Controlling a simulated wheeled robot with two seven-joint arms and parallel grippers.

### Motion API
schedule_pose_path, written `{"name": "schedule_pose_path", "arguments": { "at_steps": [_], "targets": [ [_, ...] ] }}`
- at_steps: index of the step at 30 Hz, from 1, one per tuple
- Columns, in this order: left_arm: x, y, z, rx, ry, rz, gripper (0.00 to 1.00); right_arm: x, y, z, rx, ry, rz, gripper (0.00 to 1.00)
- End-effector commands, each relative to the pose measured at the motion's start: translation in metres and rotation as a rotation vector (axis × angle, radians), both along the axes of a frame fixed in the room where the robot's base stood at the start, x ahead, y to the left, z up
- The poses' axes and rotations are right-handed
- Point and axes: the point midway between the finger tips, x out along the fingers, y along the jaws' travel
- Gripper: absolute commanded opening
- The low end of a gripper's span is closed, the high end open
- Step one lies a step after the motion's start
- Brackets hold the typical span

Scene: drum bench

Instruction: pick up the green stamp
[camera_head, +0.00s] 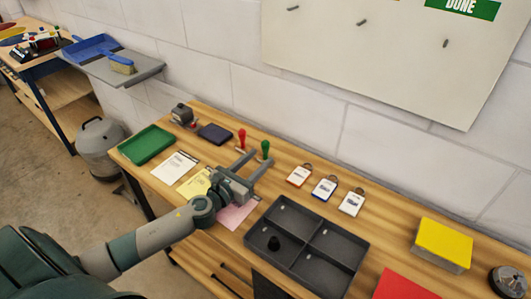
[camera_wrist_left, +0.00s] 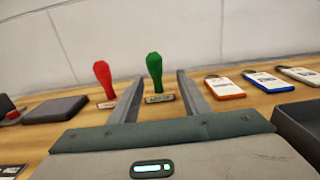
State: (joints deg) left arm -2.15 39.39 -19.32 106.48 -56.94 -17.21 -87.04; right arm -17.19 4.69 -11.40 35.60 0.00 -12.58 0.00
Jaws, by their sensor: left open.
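The green stamp (camera_head: 265,149) stands upright on the wooden bench, toward the back near the wall. In the left wrist view the green stamp (camera_wrist_left: 154,75) shows its green handle and flat base between my two fingers, a little beyond their tips. My left gripper (camera_head: 257,157) is open and empty, low over the bench, its fingers pointing toward the stamp. It also shows in the left wrist view (camera_wrist_left: 159,76). A red stamp (camera_head: 242,138) stands just left of the green one, outside the left finger. My right gripper is in neither view.
A dark ink pad (camera_head: 215,134) and a green tray (camera_head: 146,144) lie to the left. Several tags (camera_head: 325,188) lie to the right. A dark divided tray (camera_head: 284,214) is at the front right. The wall (camera_head: 300,106) stands close behind the stamps.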

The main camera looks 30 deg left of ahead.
Motion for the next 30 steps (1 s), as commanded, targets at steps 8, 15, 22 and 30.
{"name": "schedule_pose_path", "arguments": {
  "at_steps": [8, 15, 22, 30],
  "targets": [
    [0.0, 0.0, 0.0, 0.0, 0.0, 0.0, 0.42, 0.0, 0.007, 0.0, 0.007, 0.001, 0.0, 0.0],
    [0.014, 0.001, 0.007, -0.001, -0.002, 0.002, 0.42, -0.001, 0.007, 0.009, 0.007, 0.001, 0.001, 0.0],
    [0.042, 0.001, 0.012, -0.001, -0.002, 0.002, 0.42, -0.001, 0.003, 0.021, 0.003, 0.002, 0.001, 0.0],
    [0.053, -0.001, 0.009, -0.001, 0.0, 0.0, 0.42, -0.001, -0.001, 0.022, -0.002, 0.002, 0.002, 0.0]
  ]
}}
